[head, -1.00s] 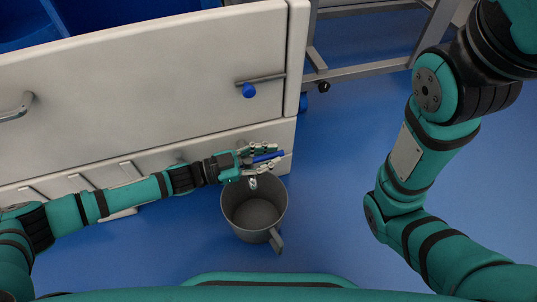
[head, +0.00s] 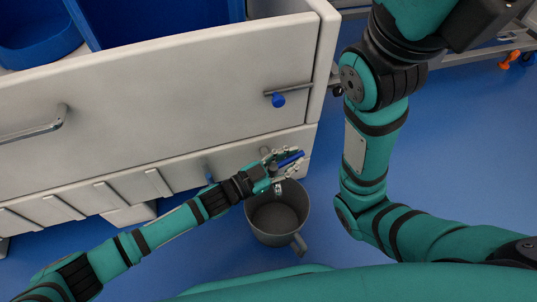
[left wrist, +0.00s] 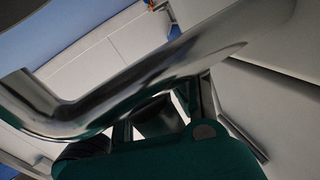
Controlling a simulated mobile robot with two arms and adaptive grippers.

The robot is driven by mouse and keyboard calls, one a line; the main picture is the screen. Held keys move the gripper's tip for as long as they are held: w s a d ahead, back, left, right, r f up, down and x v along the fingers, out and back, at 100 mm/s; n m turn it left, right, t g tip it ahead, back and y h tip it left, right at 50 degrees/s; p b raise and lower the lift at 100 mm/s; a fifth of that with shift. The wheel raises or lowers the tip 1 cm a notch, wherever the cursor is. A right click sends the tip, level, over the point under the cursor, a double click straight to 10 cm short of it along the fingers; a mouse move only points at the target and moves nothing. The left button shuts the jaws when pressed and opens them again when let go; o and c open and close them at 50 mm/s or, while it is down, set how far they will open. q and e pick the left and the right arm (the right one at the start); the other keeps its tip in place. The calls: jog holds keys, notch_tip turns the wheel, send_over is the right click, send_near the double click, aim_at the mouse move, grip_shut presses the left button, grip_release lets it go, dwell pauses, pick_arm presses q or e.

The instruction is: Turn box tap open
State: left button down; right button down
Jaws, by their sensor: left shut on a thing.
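The box tap has a blue lever (head: 291,159) low on the front of the white box (head: 180,95), near its right end. My left gripper (head: 280,166) is shut on the blue lever, with its fingers around it. The fingers hide part of the tap. In the left wrist view a shiny bent metal pipe (left wrist: 150,85) crosses close to the camera, in front of my left gripper's fingers. A grey jug (head: 304,225) stands open on the floor just below the gripper. My right gripper is out of view; only its arm shows.
A metal handle (head: 40,128) is at the left. Blue tubs (head: 165,20) sit in the box.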

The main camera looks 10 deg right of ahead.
pick_arm(q)
jog(key=shift+w+a, duration=0.15)
jog(key=shift+w, duration=0.05)
jog(key=c, duration=1.3)
grip_release()
jog(key=v, duration=1.2)
jog(key=shift+s, duration=0.15)
